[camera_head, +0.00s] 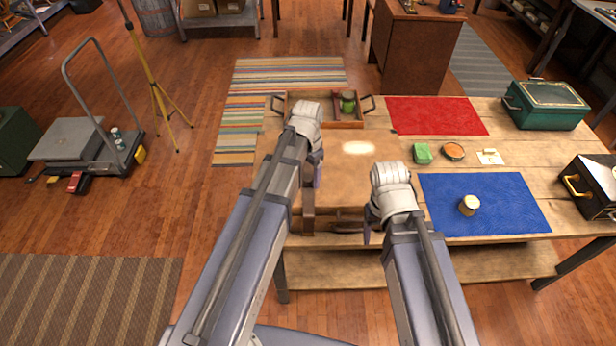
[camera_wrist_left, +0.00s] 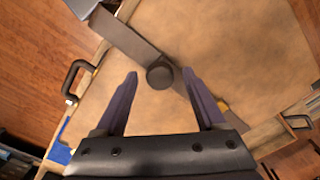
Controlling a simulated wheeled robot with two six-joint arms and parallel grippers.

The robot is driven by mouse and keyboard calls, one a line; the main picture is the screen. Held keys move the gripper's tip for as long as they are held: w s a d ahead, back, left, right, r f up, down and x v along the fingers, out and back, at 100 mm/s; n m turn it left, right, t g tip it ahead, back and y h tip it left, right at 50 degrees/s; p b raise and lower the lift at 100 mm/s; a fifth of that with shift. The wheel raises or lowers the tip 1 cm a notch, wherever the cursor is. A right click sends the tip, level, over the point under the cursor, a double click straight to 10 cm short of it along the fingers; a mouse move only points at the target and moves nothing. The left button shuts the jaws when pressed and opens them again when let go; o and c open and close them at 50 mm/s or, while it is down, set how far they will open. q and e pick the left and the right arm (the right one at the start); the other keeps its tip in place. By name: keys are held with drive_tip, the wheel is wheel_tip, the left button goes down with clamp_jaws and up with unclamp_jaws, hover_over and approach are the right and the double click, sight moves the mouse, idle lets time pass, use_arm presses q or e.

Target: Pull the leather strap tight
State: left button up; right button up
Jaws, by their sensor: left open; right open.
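In the left wrist view a flat brown strap (camera_wrist_left: 127,40) runs diagonally across a tan surface (camera_wrist_left: 240,50). A dark round knob (camera_wrist_left: 159,76) sits at its lower part. My left gripper (camera_wrist_left: 160,88) is open, its two purple fingers spread on either side of the knob in the picture. I cannot tell how high they are above it. In the head view my left gripper (camera_head: 318,174) is over the table's left part, and a brown upright piece (camera_head: 308,212) shows below it. My right gripper (camera_head: 368,228) is open near the front edge; its fingers are partly hidden.
The wooden table (camera_head: 520,170) holds a tray (camera_head: 296,97) with a green jar, a red mat (camera_head: 435,115), a blue mat (camera_head: 510,205) with a small tin (camera_head: 468,205), and a green chest (camera_head: 545,104). A black box (camera_head: 590,185) stands at the right edge.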

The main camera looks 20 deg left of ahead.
use_arm(q)
clamp_jaws()
idle(0.5)
idle(0.8)
